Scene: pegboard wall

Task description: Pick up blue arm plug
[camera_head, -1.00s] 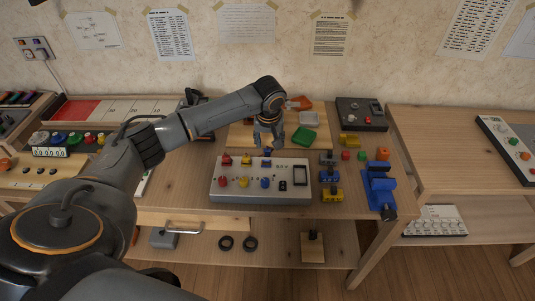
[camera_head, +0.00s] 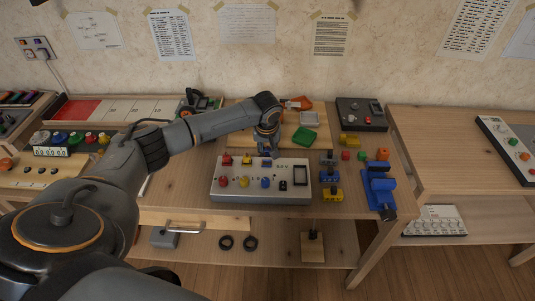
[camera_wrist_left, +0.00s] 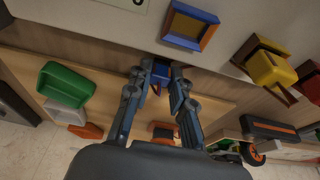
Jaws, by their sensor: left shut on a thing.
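My left gripper (camera_head: 266,151) is just behind the back edge of the white control panel (camera_head: 216,189), pointing down. In the wrist view its fingertips (camera_wrist_left: 158,75) are shut on a small blue block, the blue arm plug (camera_wrist_left: 160,69), with a bit of orange showing below it. The fingers hide its sides, and I cannot tell whether it still touches the table. A blue and orange square frame (camera_wrist_left: 190,26) sits on the panel next to it. My right gripper is not in view.
Red and yellow pieces (camera_wrist_left: 268,66) sit on the panel beside the gripper. A green tray (camera_head: 304,136) lies behind it on a wooden board. Blue and yellow blocks (camera_head: 331,194) and a blue stand (camera_head: 379,188) are to the right. A dark box (camera_head: 361,114) stands at the back.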

